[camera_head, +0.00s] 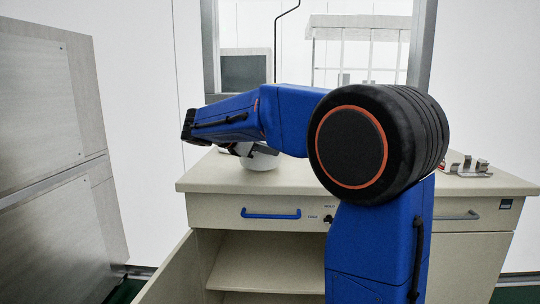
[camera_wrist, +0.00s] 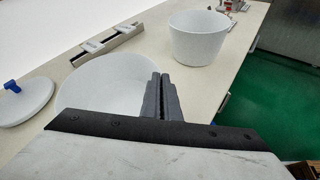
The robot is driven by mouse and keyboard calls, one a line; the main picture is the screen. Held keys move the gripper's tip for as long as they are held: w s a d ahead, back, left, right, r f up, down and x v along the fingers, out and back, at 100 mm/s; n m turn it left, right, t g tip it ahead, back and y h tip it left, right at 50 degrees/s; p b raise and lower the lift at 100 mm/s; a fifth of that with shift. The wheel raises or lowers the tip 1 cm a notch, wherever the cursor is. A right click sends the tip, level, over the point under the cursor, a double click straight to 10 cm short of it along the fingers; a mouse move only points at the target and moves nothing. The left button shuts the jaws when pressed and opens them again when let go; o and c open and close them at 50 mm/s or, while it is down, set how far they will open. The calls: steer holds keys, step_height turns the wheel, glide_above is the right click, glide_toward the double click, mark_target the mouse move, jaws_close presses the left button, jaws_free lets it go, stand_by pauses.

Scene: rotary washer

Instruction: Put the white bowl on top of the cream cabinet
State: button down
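The cream cabinet (camera_head: 230,182) stands ahead with its flat top in view. The white bowl (camera_head: 258,162) is at the left part of that top, under my gripper (camera_head: 245,150); I cannot tell whether its base touches the surface. In the wrist view, the bowl (camera_wrist: 105,78) lies just left of my gripper fingers (camera_wrist: 163,95). The two dark fingers are close together at the bowl's right rim, and appear shut on its wall. The near side of the bowl is hidden by my gripper body.
In the wrist view, a white tub (camera_wrist: 200,40), a white lid with a blue knob (camera_wrist: 25,100) and a metal holder (camera_wrist: 105,42) share the top. Metal fittings (camera_head: 468,168) are at its right end. A cabinet door (camera_head: 172,275) hangs open below. A steel unit (camera_head: 50,150) stands left.

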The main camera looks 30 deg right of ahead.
steer(key=shift+f, duration=0.7)
steer(key=c, duration=2)
jaws_free()
steer(key=shift+f, duration=0.1)
steer(key=v, duration=1.2)
